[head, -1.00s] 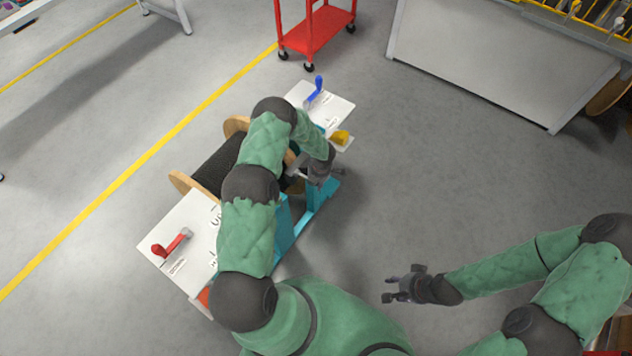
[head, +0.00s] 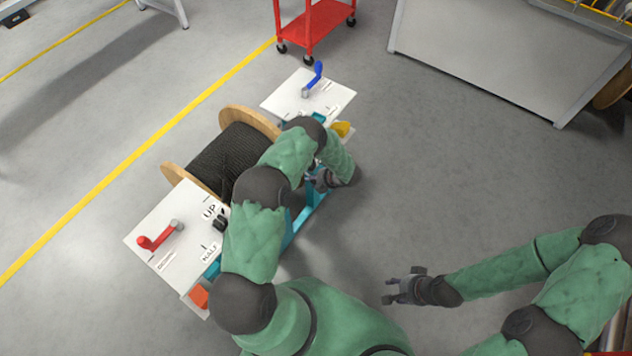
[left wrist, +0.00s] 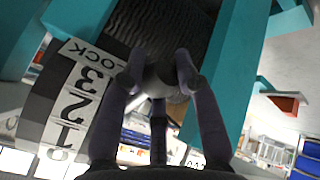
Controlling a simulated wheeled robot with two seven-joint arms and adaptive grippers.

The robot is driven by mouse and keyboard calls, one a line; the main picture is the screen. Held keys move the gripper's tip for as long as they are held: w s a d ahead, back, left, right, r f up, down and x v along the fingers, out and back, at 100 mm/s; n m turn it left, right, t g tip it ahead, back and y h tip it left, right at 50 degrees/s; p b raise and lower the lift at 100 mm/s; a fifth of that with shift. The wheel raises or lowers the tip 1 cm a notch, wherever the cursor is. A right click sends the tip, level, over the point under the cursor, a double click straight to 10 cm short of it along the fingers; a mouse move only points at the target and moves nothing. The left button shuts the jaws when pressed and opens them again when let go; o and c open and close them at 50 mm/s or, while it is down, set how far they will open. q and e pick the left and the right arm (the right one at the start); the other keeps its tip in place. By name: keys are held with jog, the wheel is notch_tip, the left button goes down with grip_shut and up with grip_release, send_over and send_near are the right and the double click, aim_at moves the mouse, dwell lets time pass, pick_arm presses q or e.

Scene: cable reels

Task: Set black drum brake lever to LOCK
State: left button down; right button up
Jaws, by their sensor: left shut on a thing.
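The black drum (head: 228,160), between wooden flanges, sits in a teal stand. My left gripper (head: 322,180) is at the stand's right side, partly hidden by my arm. In the left wrist view, my left gripper (left wrist: 157,75) has its fingers on either side of a dark rounded knob (left wrist: 160,76), and a dark stem shows below it; this appears to be the brake lever. A scale plate (left wrist: 72,105) marked LOCK, 3, 2, 1 lies to the left of the knob. Which mark the lever stands at I cannot tell. My right gripper (head: 406,287) is open and empty over the floor.
A white panel with a red crank (head: 160,236) is at the stand's near left end. Another with a blue crank (head: 312,80) is at the far end. A red cart (head: 314,28) and a grey bench (head: 490,55) stand behind.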

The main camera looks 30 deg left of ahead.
pick_arm(q)
jog(key=shift+w+a+f+b, duration=0.15)
jog(key=shift+a+f+b, duration=0.1)
jog(key=shift+f, duration=0.2)
jog(key=shift+w+a+f+b, duration=0.1)
jog(key=shift+a+f+b, duration=0.1)
jog(key=shift+f, duration=0.2)
jog(key=c, duration=0.9)
grip_release()
jog(key=shift+w+f, duration=0.1)
jog(key=shift+f, duration=0.05)
jog(key=shift+a, duration=0.1)
jog(key=v, duration=1.2)
